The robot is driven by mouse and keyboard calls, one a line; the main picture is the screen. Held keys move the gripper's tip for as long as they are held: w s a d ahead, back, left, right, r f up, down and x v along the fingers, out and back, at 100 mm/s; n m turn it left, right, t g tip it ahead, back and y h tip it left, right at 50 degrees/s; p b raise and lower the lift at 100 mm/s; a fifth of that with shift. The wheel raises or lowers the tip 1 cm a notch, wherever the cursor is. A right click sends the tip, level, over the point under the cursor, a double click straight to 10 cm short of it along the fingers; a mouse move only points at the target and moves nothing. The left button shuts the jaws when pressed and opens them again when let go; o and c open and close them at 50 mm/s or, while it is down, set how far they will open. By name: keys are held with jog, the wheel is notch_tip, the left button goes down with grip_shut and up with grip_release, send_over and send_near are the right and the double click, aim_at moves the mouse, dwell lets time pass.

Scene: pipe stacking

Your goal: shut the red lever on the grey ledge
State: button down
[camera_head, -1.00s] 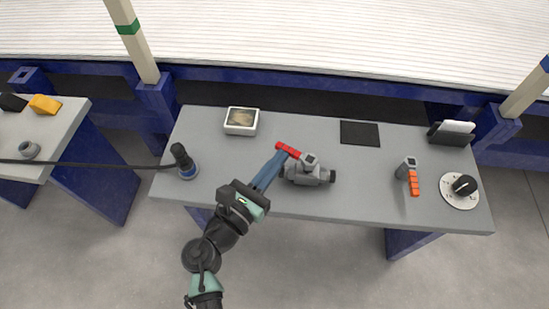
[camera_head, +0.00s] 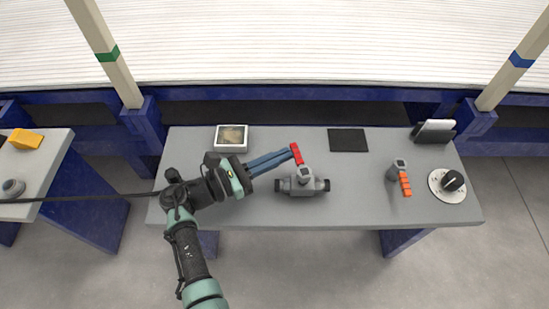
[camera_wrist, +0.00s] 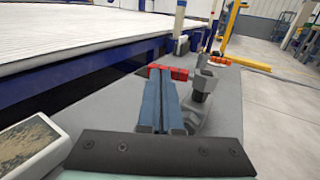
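The red lever (camera_head: 296,153) sits on top of a grey valve (camera_head: 303,184) on the grey ledge (camera_head: 350,212). In the head view the lever points toward the back and slightly left, across the line of the valve body. My gripper (camera_head: 289,155) has its blue fingers close together, reaching from the left to the lever's side. In the wrist view the lever (camera_wrist: 168,71) lies crosswise just beyond the fingertips (camera_wrist: 160,78). The tips look at or touching it, but exact contact is hidden. The lever is not clearly between the fingers.
A white framed box (camera_head: 231,138) stands left behind my gripper. A flat black pad (camera_head: 347,140) lies at the back. A grey piece with an orange-red strip (camera_head: 404,183), a round dial (camera_head: 448,184) and a black holder (camera_head: 433,132) stand to the right. The front middle is clear.

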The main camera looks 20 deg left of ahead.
jog(key=shift+w+d+p, duration=0.2)
jog(key=shift+w+p, duration=0.1)
jog(key=shift+w, duration=0.15)
jog(key=shift+w+d+p, duration=0.2)
jog(key=shift+w+p, duration=0.1)
jog(key=shift+w, duration=0.15)
jog(key=shift+w+d, duration=0.1)
jog(key=p+v, duration=0.2)
jog(key=v, duration=1.1)
dwell(0.4)
